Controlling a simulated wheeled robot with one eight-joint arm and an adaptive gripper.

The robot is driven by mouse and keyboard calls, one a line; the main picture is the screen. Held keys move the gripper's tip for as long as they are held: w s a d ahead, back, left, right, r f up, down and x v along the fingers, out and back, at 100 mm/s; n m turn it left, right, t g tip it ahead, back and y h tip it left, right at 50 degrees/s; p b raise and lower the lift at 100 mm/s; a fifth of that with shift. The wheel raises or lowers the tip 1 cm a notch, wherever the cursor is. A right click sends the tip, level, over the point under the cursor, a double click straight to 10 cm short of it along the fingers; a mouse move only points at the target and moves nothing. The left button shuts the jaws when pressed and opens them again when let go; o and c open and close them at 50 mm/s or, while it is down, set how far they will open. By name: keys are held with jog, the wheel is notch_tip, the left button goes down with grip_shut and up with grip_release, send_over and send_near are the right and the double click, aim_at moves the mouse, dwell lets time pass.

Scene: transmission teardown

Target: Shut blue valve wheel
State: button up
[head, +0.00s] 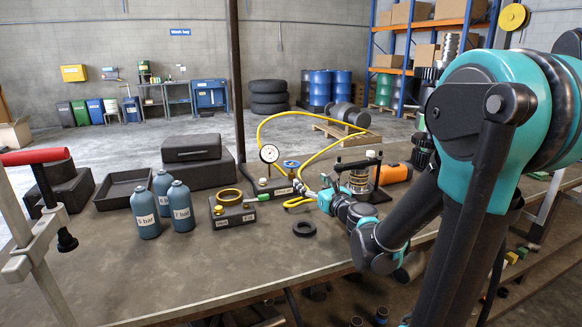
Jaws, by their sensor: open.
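The blue valve wheel (291,163) sits on top of a small fitting on the workbench, just right of a round white pressure gauge (269,153). Both stand on a dark base (268,186) with white labels. The wheel is small in the head view; how far it is turned cannot be read. My gripper (312,191) is low over the bench, just right of and in front of the wheel, apart from it in the picture. It is open, though its fingers are small and partly hidden by my wrist. Nothing is visible between them.
A yellow hose (318,115) loops behind the gauge. A dark block (232,214) with a brass ring, several blue bottles (182,207) and a black tray (113,205) stand left. A black ring (304,229) lies in front. A black fixture (362,172) stands right of my gripper.

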aim_at(292, 166)
jog(key=x, duration=1.4)
jog(key=shift+w+a, duration=0.1)
jog(key=c, duration=1.2)
jog(key=shift+h, duration=0.3)
jog(key=m+h, duration=0.1)
jog(key=h, duration=0.1)
jog(key=m+t+h, duration=0.1)
jog(key=m, duration=0.1)
jog(key=shift+a+t+h, duration=0.15)
jog(key=shift+t+h, duration=0.15)
jog(key=shift+h, duration=0.1)
jog(key=shift+m+h, duration=1.1)
jog(key=shift+h, duration=0.65)
jog(key=shift+m+h, duration=1.1)
jog(key=shift+h, duration=0.95)
